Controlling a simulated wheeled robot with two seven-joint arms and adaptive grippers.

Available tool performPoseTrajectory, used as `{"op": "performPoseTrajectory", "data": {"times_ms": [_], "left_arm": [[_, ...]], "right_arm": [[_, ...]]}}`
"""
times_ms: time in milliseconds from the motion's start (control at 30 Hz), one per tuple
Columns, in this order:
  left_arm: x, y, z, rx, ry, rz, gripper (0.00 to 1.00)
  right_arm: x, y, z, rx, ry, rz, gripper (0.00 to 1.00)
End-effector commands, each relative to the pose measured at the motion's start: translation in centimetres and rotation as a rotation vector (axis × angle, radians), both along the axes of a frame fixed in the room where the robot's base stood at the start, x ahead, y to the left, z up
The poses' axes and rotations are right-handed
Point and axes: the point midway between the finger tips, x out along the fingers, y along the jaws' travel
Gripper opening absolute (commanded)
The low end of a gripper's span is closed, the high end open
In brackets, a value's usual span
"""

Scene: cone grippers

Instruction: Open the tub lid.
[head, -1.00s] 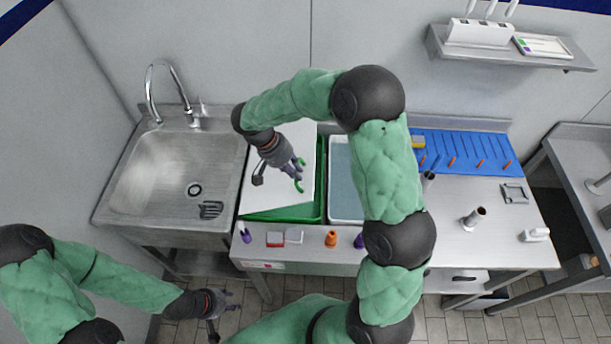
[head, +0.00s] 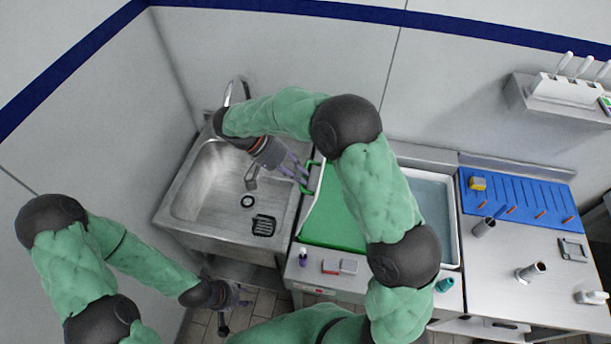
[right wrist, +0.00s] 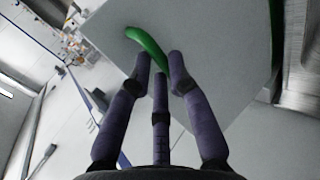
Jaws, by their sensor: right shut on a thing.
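The green tub (head: 333,232) stands in the counter right of the sink, and its green inside shows. Its pale lid (head: 314,192) is tilted up steeply at the tub's left side and shows nearly edge-on in the head view. The lid's flat face (right wrist: 205,40) fills much of the right wrist view. My right gripper (head: 302,178) is shut on the lid's green handle (right wrist: 146,44), at the lid's raised part. My arm hides part of the tub and lid. My left gripper (head: 240,297) hangs low before the sink, its fingers apart and empty.
The sink (head: 185,190) is left of the lid. A grey-blue basin (head: 453,225) lies right of the tub. A blue rack (head: 520,200) is further right.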

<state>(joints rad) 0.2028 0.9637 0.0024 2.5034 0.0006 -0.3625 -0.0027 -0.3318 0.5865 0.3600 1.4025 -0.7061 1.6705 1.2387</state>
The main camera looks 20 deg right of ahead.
Motion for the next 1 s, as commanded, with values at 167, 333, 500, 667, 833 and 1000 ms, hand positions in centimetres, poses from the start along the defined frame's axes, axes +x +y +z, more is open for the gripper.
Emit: {"op": "performPoseTrajectory", "data": {"times_ms": [167, 333, 500, 667, 833, 1000], "left_arm": [[-0.02, -0.01, -0.08, 0.000, 0.001, 0.000, 0.40], [-0.02, -0.02, -0.07, 0.000, 0.000, 0.000, 0.40], [-0.01, -0.01, -0.08, 0.000, 0.000, 0.000, 0.40], [-0.01, -0.01, -0.08, 0.000, 0.000, 0.000, 0.40], [-0.01, -0.01, -0.09, 0.000, 0.000, 0.000, 0.40], [0.01, -0.01, -0.05, 0.000, 0.000, 0.000, 0.40]], "right_arm": [[-0.06, 1.10, -1.72, 0.009, 0.022, 0.004, 0.00], [0.12, 1.40, -1.85, 0.008, 0.023, 0.003, 0.00], [0.18, 1.47, -1.92, 0.009, 0.024, 0.002, 0.00], [0.17, 1.44, -1.95, 0.008, 0.024, 0.002, 0.00], [0.15, 1.41, -1.96, 0.007, 0.025, 0.002, 0.36], [0.21, 1.47, -1.80, 0.008, 0.022, 0.003, 0.43]]}}
